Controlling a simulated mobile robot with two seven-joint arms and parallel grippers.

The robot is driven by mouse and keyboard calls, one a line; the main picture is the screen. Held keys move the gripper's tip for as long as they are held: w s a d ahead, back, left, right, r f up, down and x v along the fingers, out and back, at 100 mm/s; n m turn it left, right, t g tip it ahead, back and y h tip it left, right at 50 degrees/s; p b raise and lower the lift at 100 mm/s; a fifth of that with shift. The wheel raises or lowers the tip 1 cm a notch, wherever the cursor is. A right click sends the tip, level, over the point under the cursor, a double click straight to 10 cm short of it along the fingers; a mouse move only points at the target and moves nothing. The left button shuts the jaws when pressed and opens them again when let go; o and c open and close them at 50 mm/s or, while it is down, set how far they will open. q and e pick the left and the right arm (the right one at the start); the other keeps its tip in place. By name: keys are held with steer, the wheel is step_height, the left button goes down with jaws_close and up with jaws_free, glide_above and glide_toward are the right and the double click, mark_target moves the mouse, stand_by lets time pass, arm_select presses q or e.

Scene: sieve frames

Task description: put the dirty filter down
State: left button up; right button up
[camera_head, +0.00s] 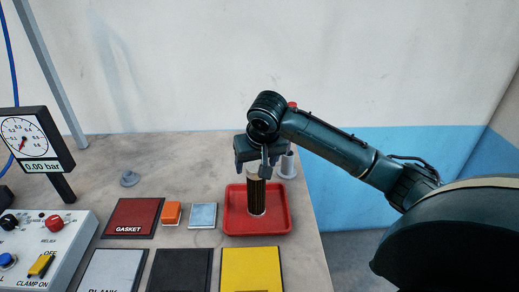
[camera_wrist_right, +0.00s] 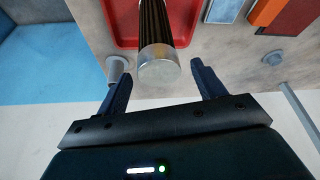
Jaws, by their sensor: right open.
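The dirty filter (camera_head: 257,198) is a dark pleated cylinder with pale metal end caps. It stands upright in the red tray (camera_head: 281,226) on the bench. My right gripper (camera_head: 262,168) is above and around the filter's top in the head view. In the right wrist view, the filter's metal cap (camera_wrist_right: 158,68) shows between the two fingers (camera_wrist_right: 160,84), with a gap on each side. The right gripper is open and holds nothing. My left gripper is not in view.
A grey cylindrical post (camera_head: 288,165) stands just behind the tray. A gasket pad (camera_head: 131,215), orange block (camera_head: 171,213), pale blue block (camera_head: 203,215) and yellow pad (camera_head: 251,270) lie nearby. A control box (camera_head: 48,244) and pressure gauge (camera_head: 27,138) stand at left.

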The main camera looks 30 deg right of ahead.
steer(key=v, duration=1)
steer(key=shift+s+a, duration=0.1)
